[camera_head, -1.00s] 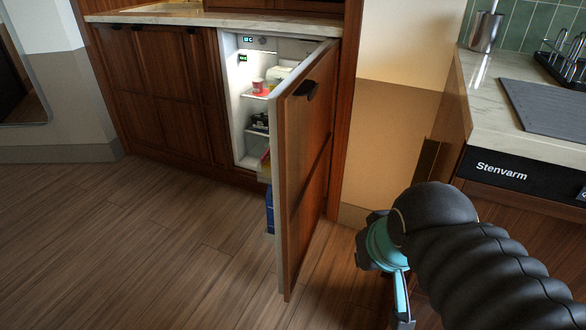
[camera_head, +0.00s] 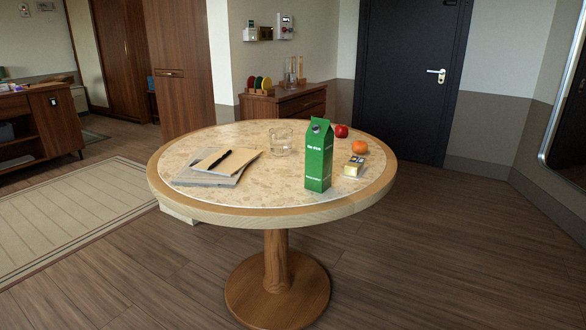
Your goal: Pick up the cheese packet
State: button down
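A small packet (camera_head: 353,166), yellow and pale with a dark patch, lies on the round table (camera_head: 250,213) near its right edge. It looks like the cheese packet, but its label is too small to read. It sits just right of a tall green carton (camera_head: 319,156) and apart from it, in front of an orange (camera_head: 359,147). My gripper is not in view now.
The table also holds a red apple (camera_head: 341,131), a clear glass (camera_head: 281,141), and notebooks with a pen (camera_head: 219,158) at left. A rug (camera_head: 70,215) lies at left. Wooden floor (camera_head: 450,250) is clear in front and right of the table.

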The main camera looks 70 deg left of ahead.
aim_at(356, 166)
jog(key=u, duration=4.75)
jog(key=i, duration=1.2)
jog(key=z, duration=1.4)
